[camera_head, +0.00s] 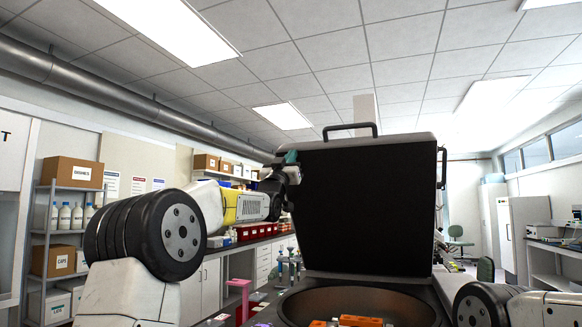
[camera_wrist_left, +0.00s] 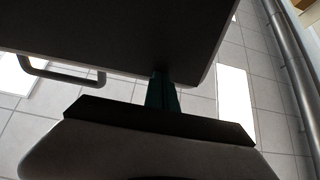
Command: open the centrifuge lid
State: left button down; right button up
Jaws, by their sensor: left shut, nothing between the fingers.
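The centrifuge lid (camera_head: 368,205) stands raised and nearly upright, its dark inner face toward me. A handle (camera_head: 350,129) is on its top edge and another handle (camera_head: 442,167) on its right side. My left gripper (camera_head: 291,157) is shut and empty at the lid's upper left edge. In the left wrist view, its teal fingertips (camera_wrist_left: 162,92) are against or very close to the dark lid panel (camera_wrist_left: 125,35); contact is unclear. A handle (camera_wrist_left: 60,74) shows at left there. The open centrifuge bowl (camera_head: 300,304) is below the lid. My right gripper is out of view.
Orange items (camera_head: 360,321) sit in the bowl at the bottom edge. A bench with red bins (camera_head: 250,233) runs behind my left arm. A shelf with boxes and bottles (camera_head: 66,217) stands at far left. Space above the lid is clear.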

pick_arm(q)
jog(key=shift+x, duration=1.05)
jog(key=v, duration=0.8)
jog(key=shift+r, duration=0.15)
jog(key=s+a+f+n+g+y, duration=0.1)
jog(key=s+a+f+g+y, duration=0.2)
jog(key=s+f+g, duration=0.6)
jog(key=s+a+f+n+g+y, duration=0.2)
jog(key=s+a+f+g, duration=0.3)
jog(key=s+f, duration=2.5)
notch_tip(320, 180, down, 5)
jog(key=g, duration=0.4)
jog(key=shift+y, duration=0.4)
jog(key=shift+a, duration=0.15)
